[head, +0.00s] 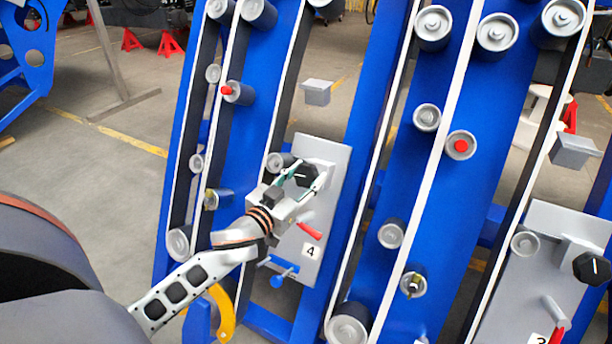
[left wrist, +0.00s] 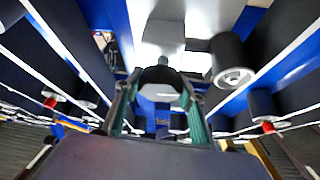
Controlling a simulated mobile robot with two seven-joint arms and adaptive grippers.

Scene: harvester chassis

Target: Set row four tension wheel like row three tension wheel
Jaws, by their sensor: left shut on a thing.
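The row four plate (head: 318,165), grey and marked 4, carries a small grey wheel (head: 275,163), a black knob (head: 303,175), a red-tipped lever (head: 308,230) and a blue handle (head: 280,275). My left gripper (head: 305,180) is shut on the black knob, which also shows between its fingers in the left wrist view (left wrist: 160,76). The gripper covers part of the plate's middle. The row three plate (head: 560,215), marked 3, carries its own grey wheel (head: 524,243), black knob (head: 591,268) and red-tipped lever (head: 557,335); it is cut off at the bottom right. My right gripper is not in view.
Blue upright panels (head: 435,180) with white-edged belts and several grey rollers stand around the plates. A grey block (head: 317,92) juts out above the row four plate. A yellow curved part (head: 222,313) is below my left forearm. Open floor (head: 100,160) lies to the left.

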